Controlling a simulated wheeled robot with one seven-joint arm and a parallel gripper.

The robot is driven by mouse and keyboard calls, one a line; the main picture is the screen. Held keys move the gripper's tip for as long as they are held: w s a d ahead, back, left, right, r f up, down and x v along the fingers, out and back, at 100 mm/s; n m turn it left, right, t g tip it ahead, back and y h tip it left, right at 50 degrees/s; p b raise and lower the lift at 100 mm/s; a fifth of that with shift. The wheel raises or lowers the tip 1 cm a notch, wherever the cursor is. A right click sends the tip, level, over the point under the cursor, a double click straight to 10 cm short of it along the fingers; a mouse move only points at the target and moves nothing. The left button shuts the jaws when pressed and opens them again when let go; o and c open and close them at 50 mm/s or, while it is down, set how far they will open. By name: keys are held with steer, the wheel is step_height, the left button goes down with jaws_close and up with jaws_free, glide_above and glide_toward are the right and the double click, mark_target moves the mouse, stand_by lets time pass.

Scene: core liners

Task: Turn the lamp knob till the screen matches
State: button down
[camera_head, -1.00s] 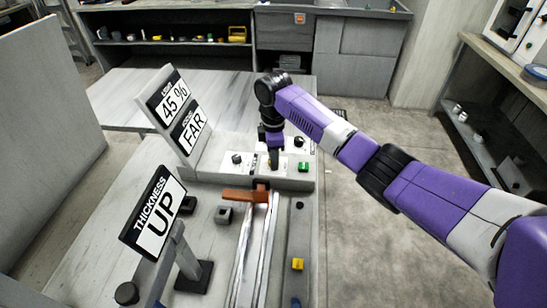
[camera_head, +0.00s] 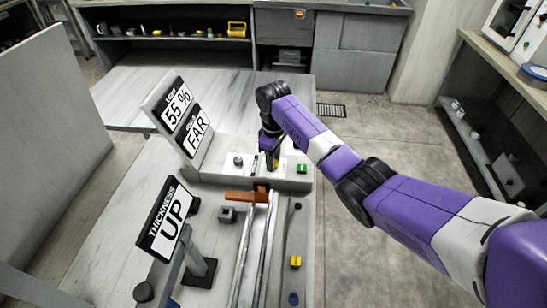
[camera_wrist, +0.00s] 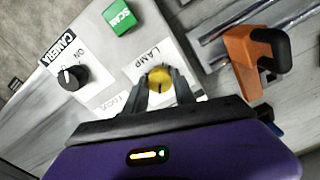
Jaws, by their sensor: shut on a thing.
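The lamp knob (camera_wrist: 160,79) is round and yellow, on a white plate marked LAMP (camera_wrist: 143,62). My gripper (camera_wrist: 161,88) has one finger on each side of the knob and is shut on it. In the head view my gripper (camera_head: 272,163) points down onto the grey control box (camera_head: 220,170) and hides most of the knob. The lamp screen (camera_head: 177,113) reads 55 %. Below it, the focus screen (camera_head: 195,131) reads FAR. I see no target lamp value that I can read.
A green SCAN button (camera_wrist: 120,18) and a black camera knob (camera_wrist: 73,77) at ON are close to my gripper. Another dark knob (camera_head: 238,160) is left of it. An orange-brown block (camera_head: 245,196) sits on the rails in front of the box.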

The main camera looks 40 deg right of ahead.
steer(key=shift+m, duration=0.3)
steer(key=c, duration=1)
jaws_free()
steer(key=shift+c, duration=0.2)
steer(key=shift+r+b, duration=0.45)
steer(key=shift+r, duration=3.5)
